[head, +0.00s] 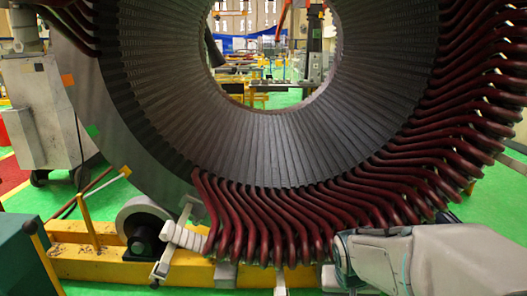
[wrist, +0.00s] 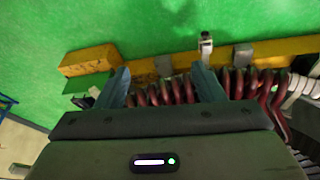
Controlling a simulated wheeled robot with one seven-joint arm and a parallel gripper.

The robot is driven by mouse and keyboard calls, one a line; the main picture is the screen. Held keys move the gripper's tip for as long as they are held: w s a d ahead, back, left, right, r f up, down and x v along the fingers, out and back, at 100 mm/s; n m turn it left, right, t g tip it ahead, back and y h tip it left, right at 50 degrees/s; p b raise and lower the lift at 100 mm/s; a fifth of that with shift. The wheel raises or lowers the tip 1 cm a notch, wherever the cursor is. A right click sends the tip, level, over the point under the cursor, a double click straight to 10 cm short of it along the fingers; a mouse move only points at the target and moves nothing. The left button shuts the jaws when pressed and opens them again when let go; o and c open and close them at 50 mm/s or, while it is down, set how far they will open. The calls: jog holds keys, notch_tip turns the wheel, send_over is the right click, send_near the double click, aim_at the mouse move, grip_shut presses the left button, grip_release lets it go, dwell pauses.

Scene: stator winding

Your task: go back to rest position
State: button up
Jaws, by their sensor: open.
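My gripper (wrist: 162,84) shows in the wrist view with its two blue-grey fingers wide apart and nothing held between them. Several dark red coil ends (wrist: 242,86) lie beyond and between the fingers; I cannot tell whether the fingers touch them. In the head view, my pale grey arm reaches in at the lower right, beside the lower coil ends (head: 300,222) of the big grey stator (head: 255,150). The fingers cannot be made out there.
A yellow beam (head: 90,262) runs under the stator, with a roller (head: 143,222) at its left; the beam (wrist: 90,60) also shows in the wrist view. A grey cabinet (head: 42,110) stands at left. Open green floor (wrist: 60,25) lies beyond the beam.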

jog(key=s+a+r+n+y+p, duration=0.1)
jog(key=s+a+r+p, duration=0.2)
jog(key=s+r, duration=0.7)
jog(key=shift+s+a+n+g+y+p, duration=0.15)
jog(key=shift+s+n+g+y+p, duration=0.2)
jog(key=shift+p, duration=0.4)
jog(key=shift+w, duration=0.15)
